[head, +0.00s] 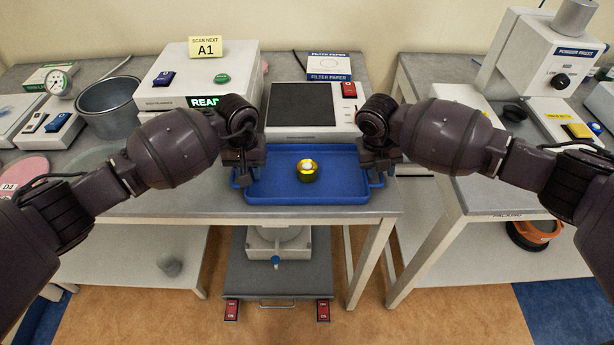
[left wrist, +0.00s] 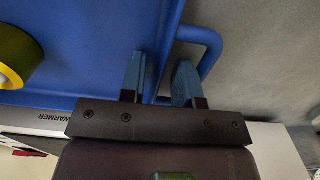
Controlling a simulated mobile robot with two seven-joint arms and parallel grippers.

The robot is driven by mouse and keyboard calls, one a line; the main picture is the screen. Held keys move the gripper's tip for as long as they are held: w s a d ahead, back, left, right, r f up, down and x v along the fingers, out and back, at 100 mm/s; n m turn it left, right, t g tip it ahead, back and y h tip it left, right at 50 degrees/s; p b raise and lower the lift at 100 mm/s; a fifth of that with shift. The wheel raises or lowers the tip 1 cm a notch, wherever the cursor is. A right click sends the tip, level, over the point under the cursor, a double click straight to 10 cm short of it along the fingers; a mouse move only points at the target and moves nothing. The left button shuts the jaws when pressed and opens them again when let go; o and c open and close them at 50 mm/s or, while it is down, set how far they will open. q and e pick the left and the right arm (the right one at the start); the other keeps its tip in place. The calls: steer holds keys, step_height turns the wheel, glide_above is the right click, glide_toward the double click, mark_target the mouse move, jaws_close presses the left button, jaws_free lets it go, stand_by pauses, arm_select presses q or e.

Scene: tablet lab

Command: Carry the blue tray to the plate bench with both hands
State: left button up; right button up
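The blue tray (head: 270,193) lies flat on the middle bench near its front edge, with a handle at each side. A small black and yellow round item with a pale top (head: 308,170) sits in it. My left gripper (head: 245,180) is at the tray's left end. In the left wrist view its two fingers (left wrist: 160,80) are apart, over the tray's edge (left wrist: 165,45) and the handle loop (left wrist: 212,45); no firm grip shows. My right gripper (head: 377,172) is at the right handle; its fingers are mostly hidden by the wrist.
A white device with a dark plate (head: 303,104) stands right behind the tray. A READY box (head: 200,75) and a grey pot (head: 108,105) are to the left. The right bench (head: 490,190) holds a powder press (head: 540,60), across a gap.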

arm_select(q)
steer(key=shift+r, duration=4)
arm_select(e)
steer(key=shift+r, duration=0.1)
steer(key=v, duration=1.2)
